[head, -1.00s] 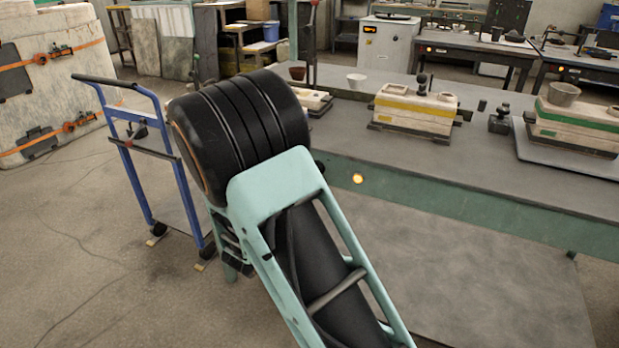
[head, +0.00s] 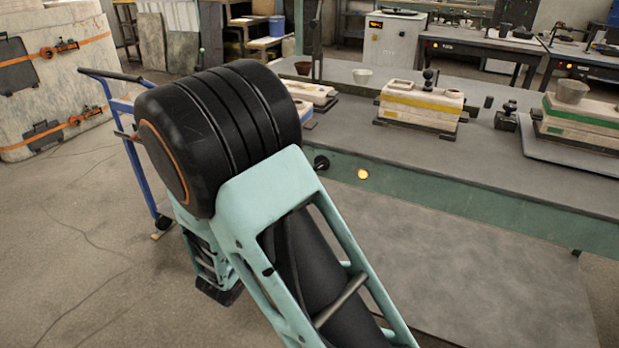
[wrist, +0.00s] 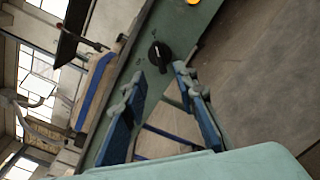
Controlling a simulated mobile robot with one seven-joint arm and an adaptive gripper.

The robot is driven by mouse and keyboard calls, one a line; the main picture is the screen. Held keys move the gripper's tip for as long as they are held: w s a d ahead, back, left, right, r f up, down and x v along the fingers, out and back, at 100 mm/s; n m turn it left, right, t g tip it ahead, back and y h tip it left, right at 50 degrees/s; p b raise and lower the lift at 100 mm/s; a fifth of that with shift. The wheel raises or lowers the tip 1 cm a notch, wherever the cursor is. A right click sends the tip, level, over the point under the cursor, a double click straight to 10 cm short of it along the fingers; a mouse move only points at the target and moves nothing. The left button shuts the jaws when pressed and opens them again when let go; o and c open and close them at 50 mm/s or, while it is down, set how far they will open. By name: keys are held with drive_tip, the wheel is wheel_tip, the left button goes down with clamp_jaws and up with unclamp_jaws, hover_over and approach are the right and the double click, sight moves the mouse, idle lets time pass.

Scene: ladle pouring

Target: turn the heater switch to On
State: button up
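The heater switch (head: 321,162) is a round black knob on the green front edge of the workbench (head: 450,200). It stands just right of my arm in the head view. My arm hides the gripper in the head view.
A lit orange lamp (head: 362,174) sits on the panel right of the knob. Moulds with yellow (head: 420,105) and green (head: 580,125) bands stand on the bench. A blue trolley (head: 140,165) is at left, partly behind my arm. The floor before the bench is clear.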

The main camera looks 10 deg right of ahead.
drive_tip(key=v, duration=0.4)
drive_tip(key=shift+s, duration=0.15)
